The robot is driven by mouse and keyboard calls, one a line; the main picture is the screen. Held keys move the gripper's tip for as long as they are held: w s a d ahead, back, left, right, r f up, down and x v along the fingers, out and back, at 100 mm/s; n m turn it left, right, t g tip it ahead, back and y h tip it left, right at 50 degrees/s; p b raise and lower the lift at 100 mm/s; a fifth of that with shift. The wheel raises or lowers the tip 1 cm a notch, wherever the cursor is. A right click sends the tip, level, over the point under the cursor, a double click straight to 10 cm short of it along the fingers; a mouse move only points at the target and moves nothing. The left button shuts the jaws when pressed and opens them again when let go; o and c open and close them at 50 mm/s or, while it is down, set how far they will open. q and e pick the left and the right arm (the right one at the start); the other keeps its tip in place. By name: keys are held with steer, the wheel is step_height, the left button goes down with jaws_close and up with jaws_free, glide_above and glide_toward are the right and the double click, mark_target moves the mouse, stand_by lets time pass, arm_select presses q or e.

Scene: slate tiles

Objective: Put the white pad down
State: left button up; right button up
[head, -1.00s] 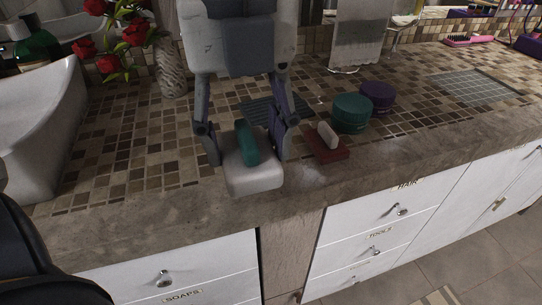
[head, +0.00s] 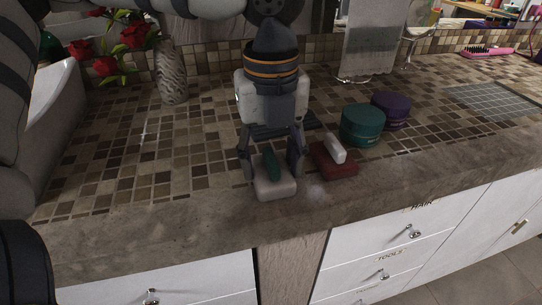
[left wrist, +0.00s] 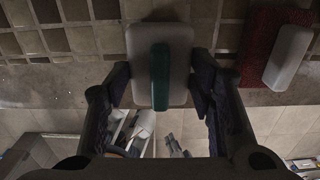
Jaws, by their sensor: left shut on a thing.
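The white pad (head: 276,191) is a pale rounded block with a green bar (head: 272,166) lying on top of it. My left gripper (head: 273,175) is shut on it, one finger on each side. In the left wrist view the pad (left wrist: 180,65) sits between the two fingers (left wrist: 160,88), with the green bar (left wrist: 160,78) along its middle. The pad is low at the countertop's front edge; I cannot tell whether its underside touches the counter. My right gripper is not in view.
A dark red pad (head: 335,163) with a white bar (head: 335,148) lies just right of the gripper. A teal jar (head: 362,125) and purple jar (head: 391,108) stand behind it. A patterned vase (head: 171,78) stands back left. Tiled counter (head: 120,170) left of the gripper is clear.

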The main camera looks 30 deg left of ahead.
mark_target(273, 159)
arm_select(q)
steer(key=o, duration=1.1)
steer(key=shift+f, duration=0.1)
steer(key=shift+w+f+b, duration=0.1)
steer(key=shift+f+b, duration=0.5)
steer(key=shift+b, duration=0.25)
step_height(273, 159, up, 13)
steer(key=p, duration=0.3)
steer(key=shift+d, duration=0.25)
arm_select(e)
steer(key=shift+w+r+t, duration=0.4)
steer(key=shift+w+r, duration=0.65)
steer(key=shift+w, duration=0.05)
